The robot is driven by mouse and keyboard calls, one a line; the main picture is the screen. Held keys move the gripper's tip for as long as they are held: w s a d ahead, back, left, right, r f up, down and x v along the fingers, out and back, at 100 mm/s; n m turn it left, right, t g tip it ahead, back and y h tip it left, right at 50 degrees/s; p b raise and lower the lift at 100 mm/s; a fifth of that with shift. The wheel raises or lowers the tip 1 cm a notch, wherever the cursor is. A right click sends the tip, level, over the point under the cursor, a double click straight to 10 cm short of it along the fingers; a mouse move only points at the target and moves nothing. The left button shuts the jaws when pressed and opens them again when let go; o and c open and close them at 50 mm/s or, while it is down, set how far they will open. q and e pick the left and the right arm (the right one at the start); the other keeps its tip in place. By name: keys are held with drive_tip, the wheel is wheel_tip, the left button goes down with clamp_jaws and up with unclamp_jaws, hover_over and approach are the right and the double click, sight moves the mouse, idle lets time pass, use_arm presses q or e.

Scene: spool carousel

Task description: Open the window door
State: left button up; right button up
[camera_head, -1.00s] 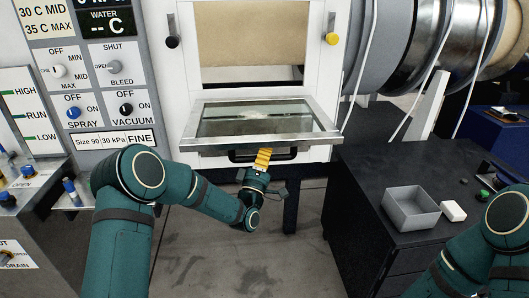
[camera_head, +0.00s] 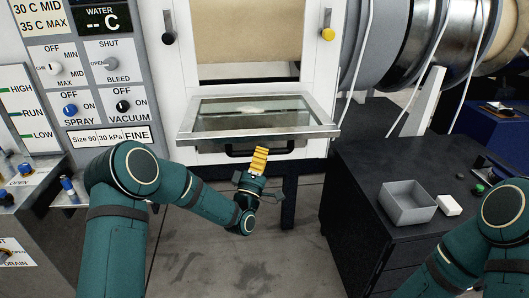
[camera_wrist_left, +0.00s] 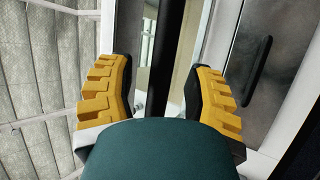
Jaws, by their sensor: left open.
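The window door (camera_head: 193,122) is a glass pane in a pale metal frame. In the head view it stands tilted outward from the white machine front, below the opening. My left gripper (camera_head: 259,158) is just below the door's front edge, in front of a black bar handle (camera_head: 232,153). In the left wrist view its yellow fingers (camera_wrist_left: 164,98) are wide apart, with nothing held. A dark strip shows between and beyond them. A black handle (camera_wrist_left: 257,70) on a grey panel lies right of the fingers. I cannot tell whether the gripper touches the door. My right gripper is out of view.
A black cabinet (camera_head: 355,190) at the right carries a grey open box (camera_head: 408,205) and a white block (camera_head: 449,205). A control panel (camera_head: 85,75) with knobs stands at the left. Floor (camera_head: 255,262) below is clear.

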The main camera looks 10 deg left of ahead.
use_arm(q)
drive_tip(key=d+v, duration=0.1)
drive_tip(key=v, duration=0.9)
drive_tip(key=shift+a, duration=0.3)
drive_tip(key=shift+f, duration=0.15)
drive_tip(key=s+d+f+m+g, duration=0.2)
drive_tip(key=f+m+g, duration=0.1)
drive_tip(key=f+g, duration=0.4)
drive_tip(key=s+d+f+m+g, duration=0.3)
drive_tip(key=f+m+g, duration=0.1)
drive_tip(key=f, duration=0.5)
drive_tip(key=s+f+m+g, duration=0.2)
drive_tip(key=s+f+g, duration=0.3)
drive_tip(key=s, duration=0.5)
drive_tip(key=s+f+m+g, duration=0.2)
drive_tip(key=s+f+g, duration=0.3)
drive_tip(key=s, duration=0.5)
drive_tip(key=shift+d+m+g, duration=0.2)
drive_tip(key=shift+m+g, duration=0.2)
drive_tip(key=shift+g, duration=0.2)
drive_tip(key=shift+d+f, duration=0.1)
drive_tip(key=shift+f, duration=0.05)
